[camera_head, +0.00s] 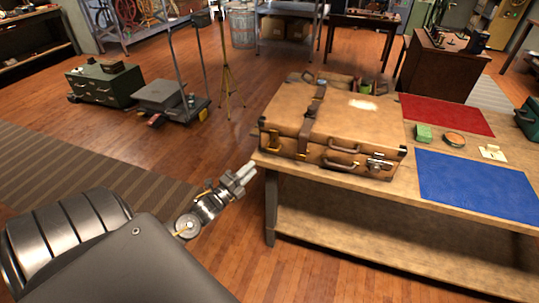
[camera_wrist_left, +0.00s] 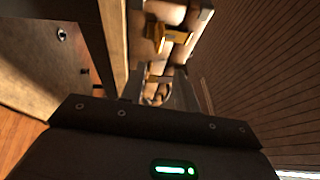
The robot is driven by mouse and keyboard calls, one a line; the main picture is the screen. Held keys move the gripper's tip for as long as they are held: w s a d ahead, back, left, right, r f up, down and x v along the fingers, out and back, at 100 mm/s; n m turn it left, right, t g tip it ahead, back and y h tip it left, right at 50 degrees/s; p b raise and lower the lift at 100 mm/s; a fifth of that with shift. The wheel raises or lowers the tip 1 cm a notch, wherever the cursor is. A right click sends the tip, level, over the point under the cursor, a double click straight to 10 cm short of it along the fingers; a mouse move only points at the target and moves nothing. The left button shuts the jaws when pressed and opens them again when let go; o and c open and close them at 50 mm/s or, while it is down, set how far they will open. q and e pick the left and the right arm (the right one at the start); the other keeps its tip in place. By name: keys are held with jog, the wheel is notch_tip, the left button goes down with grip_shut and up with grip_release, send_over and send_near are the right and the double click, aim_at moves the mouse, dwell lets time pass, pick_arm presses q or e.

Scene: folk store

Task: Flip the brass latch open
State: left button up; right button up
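A tan leather suitcase (camera_head: 325,110) lies closed on the wooden table. A brass latch (camera_head: 273,138) sits on its front face near the left end. In the left wrist view a brass latch (camera_wrist_left: 168,35) shows between the fingers, on tan leather. My left gripper (camera_head: 247,174) is in front of the table's left corner, left of and below the suitcase, apart from it in the head view. Its two fingers are spread and hold nothing. A second latch (camera_head: 379,164), partly silvery, is at the suitcase's right front. My right gripper is not in view.
The table edge (camera_head: 350,181) is close to my left gripper. A blue mat (camera_head: 478,186), a red mat (camera_head: 445,114), a green box (camera_head: 423,134) and a round tin (camera_head: 455,139) lie right of the suitcase. The floor left of the table is clear near the gripper.

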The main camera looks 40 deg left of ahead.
pick_arm(q)
jog(key=p, duration=0.2)
send_near(273, 141)
jog(key=w+d, duration=0.2)
jog(key=w, duration=0.2)
jog(key=shift+w+d+f, duration=0.1)
jog(key=shift+w+f, duration=0.1)
jog(key=shift+w, duration=0.3)
jog(key=shift+w+f, duration=0.2)
jog(key=shift+w, duration=0.3)
grip_shut()
